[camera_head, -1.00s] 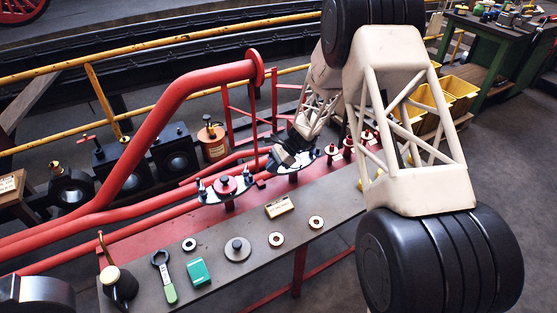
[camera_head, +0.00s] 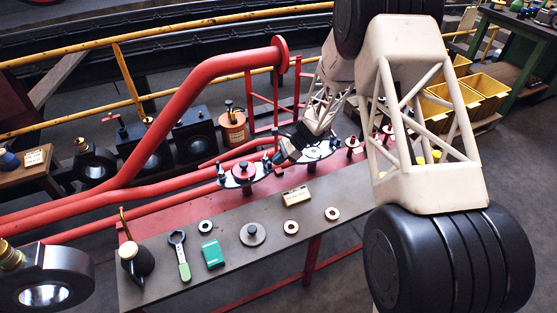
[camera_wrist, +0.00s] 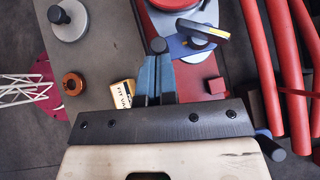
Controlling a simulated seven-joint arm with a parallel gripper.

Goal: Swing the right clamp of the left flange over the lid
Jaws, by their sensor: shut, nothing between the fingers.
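The left flange (camera_head: 232,183) stands on the red bench, with a red lid (camera_head: 243,168) on top. Its right clamp (camera_head: 266,160) is at the flange's right edge. In the wrist view the flange's red lid (camera_wrist: 174,4) is at the top edge, and the clamp (camera_wrist: 205,30) shows as a blue and yellowish bar beside it. My gripper (camera_head: 277,157) is low, just right of this clamp. In the wrist view its blue fingers (camera_wrist: 154,76) are shut and empty, with a dark round knob at their tips. I cannot tell whether they touch the clamp.
A label block (camera_head: 295,196), a grey disc (camera_head: 252,234), rings and a green-handled wrench (camera_head: 181,257) lie on the bench's near side. Red pipes (camera_head: 110,200) run behind.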

